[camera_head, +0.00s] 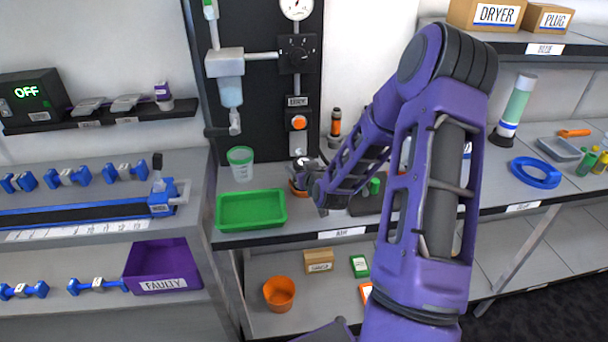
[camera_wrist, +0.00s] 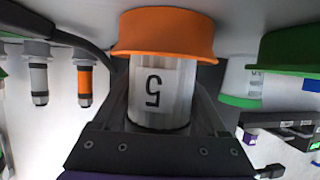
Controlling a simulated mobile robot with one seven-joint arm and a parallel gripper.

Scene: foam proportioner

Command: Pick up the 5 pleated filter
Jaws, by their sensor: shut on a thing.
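The pleated filter (camera_wrist: 160,75) shows in the wrist view as a pale ribbed cylinder with a "5" label that appears upside down. A wide orange part (camera_wrist: 165,34) is at its end by the grey bench surface; I cannot tell if it is an end cap or a separate holder. My gripper (camera_wrist: 165,118) is shut on the filter's body, one finger on each side. In the head view my gripper (camera_head: 300,180) is low over the bench, right of the green tray, and my arm hides most of it and the filter.
A green tray (camera_head: 250,210) and a clear green-rimmed cup (camera_head: 240,165) stand left of my gripper. The black panel with a gauge (camera_head: 296,8) rises behind. An orange-and-black cylinder (camera_head: 336,124) is behind right. A blue ring (camera_head: 536,173) lies farther right.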

